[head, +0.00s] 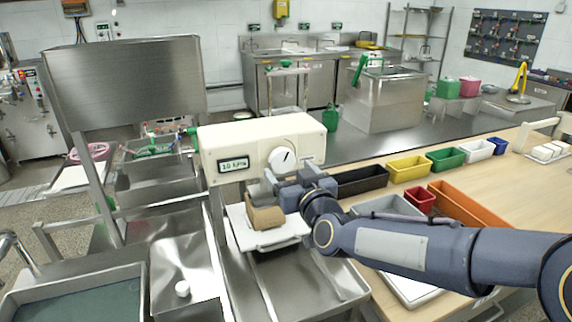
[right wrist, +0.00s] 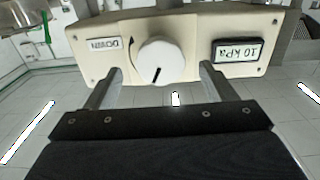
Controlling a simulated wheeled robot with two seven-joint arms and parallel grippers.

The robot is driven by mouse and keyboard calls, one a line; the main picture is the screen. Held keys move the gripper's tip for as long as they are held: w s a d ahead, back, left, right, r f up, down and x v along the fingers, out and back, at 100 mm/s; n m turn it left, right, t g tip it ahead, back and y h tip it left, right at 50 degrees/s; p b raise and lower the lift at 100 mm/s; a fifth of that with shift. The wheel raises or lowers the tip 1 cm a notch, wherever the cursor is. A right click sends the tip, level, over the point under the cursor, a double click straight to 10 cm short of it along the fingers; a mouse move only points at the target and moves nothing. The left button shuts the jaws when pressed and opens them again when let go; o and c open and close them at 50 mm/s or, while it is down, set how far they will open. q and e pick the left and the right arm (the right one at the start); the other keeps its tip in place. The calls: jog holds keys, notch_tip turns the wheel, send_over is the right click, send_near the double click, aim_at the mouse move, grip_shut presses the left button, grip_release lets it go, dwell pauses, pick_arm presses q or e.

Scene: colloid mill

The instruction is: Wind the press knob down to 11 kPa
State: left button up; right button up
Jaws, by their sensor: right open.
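The press (head: 225,140) is a cream housing with a round white knob (head: 282,158) on its front and a small display (head: 233,165) that appears to read 10 kPa. In the right wrist view the knob (right wrist: 160,62) carries a black pointer mark, with a DOWN label (right wrist: 103,44) and curved arrow to its left and the display (right wrist: 238,51) to its right, both upside down. My right gripper (right wrist: 160,80) is open, its two fingers on either side of the knob with gaps visible. In the head view the right gripper (head: 280,180) is just below the knob. My left gripper is out of view.
A tan block (head: 265,214) sits on a white plate (head: 244,236) under the press. Black (head: 361,181), yellow (head: 408,169) and green (head: 446,158) bins stand on the wooden table to the right. A steel sink (head: 80,290) lies at lower left.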

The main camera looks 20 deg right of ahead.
aim_at(283, 164)
jog(key=shift+w+d, duration=0.1)
jog(key=shift+w, duration=1.85)
jog(key=c, duration=0.9)
jog(key=shift+f+m+b, duration=0.2)
jog(key=shift+m+b, duration=0.5)
jog(key=shift+b, duration=0.25)
jog(key=shift+c, duration=0.4)
jog(key=shift+r+m, duration=0.1)
jog(key=shift+m, duration=0.2)
jog(key=shift+r, duration=0.1)
jog(key=o, duration=1)
